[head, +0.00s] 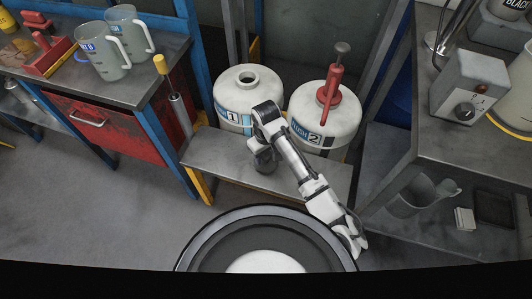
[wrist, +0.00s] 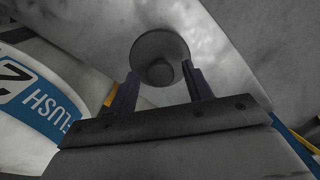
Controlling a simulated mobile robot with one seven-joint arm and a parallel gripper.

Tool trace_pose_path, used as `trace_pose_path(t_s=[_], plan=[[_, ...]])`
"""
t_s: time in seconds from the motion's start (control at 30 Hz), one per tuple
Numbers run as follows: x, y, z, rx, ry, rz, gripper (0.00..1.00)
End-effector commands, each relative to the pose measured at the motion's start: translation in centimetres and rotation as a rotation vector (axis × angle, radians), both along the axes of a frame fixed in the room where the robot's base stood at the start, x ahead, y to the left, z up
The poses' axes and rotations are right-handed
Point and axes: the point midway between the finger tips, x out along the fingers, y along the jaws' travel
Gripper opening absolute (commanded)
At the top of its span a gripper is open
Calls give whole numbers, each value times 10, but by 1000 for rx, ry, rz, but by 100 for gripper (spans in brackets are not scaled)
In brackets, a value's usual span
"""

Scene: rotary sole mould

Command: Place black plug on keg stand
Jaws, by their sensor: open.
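The black plug (wrist: 158,45) shows in the wrist view as a dark round disc with a smaller round knob. It lies between and just past the fingertips of my gripper (wrist: 161,76), which is open. In the head view my gripper (head: 264,163) points down over the front of the grey keg stand (head: 318,179), before keg 1. I cannot make out the plug in the head view. The plug is seen against the grey stand top in the wrist view; I cannot tell whether the fingers touch it.
White keg 1 (head: 236,86), with a bare neck, and keg 2 (head: 319,106), with a red tap fitting (head: 329,92), stand behind my gripper. A red cabinet (head: 106,122) is at left. A grey workbench (head: 475,145) is at right. The stand's right part is clear.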

Motion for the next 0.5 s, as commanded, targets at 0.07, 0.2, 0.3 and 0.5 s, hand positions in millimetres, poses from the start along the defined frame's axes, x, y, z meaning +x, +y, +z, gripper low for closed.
trace_pose_path(t_s=[0.07, 0.2, 0.3, 0.5], plan=[[1, 1, 8, 0, -2, 1, 50], [1, 1, 35, 1, -5, 2, 50], [1, 1, 58, 1, -4, 2, 50], [1, 1, 98, -1, -4, 3, 50]])
